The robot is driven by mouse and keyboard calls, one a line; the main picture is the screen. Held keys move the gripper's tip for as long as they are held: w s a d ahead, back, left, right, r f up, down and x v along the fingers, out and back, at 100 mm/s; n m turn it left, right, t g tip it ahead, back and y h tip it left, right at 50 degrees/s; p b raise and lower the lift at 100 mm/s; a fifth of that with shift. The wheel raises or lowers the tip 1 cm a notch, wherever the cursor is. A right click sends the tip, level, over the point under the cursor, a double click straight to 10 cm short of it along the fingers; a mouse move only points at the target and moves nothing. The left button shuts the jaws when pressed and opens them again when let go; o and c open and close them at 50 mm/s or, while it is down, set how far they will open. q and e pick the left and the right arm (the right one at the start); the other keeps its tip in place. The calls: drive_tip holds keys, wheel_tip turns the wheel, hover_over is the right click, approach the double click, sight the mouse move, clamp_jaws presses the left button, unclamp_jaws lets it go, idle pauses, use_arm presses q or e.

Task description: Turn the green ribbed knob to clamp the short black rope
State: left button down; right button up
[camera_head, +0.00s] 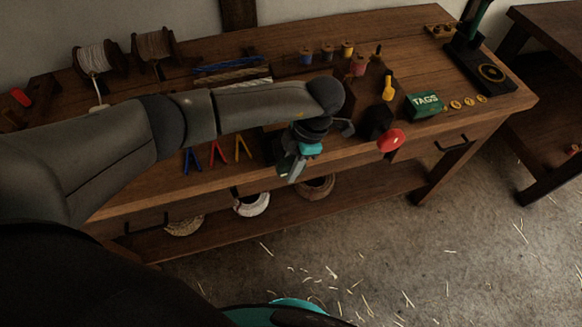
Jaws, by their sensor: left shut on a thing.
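My left gripper (291,166) reaches over the workbench and points down at its front edge. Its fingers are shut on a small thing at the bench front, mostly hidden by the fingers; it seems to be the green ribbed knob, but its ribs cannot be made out. The short black rope cannot be told apart from the dark parts around the gripper. A black block (378,122) with a round red knob (391,140) sits at the front edge, right of the gripper. My right gripper is not in view.
On the workbench (420,70) stand rope spools (95,58), small coloured thread spools (347,49), a yellow-handled tool (388,88) and a green TAGS box (425,105). Rope coils (251,204) lie on the lower shelf. The straw-strewn floor (400,250) in front is clear.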

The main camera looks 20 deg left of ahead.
use_arm(q)
drive_tip(key=c, duration=0.6)
unclamp_jaws()
drive_tip(key=shift+c, duration=0.2)
drive_tip(key=v, duration=1.5)
drive_tip(key=shift+d+r, duration=0.1)
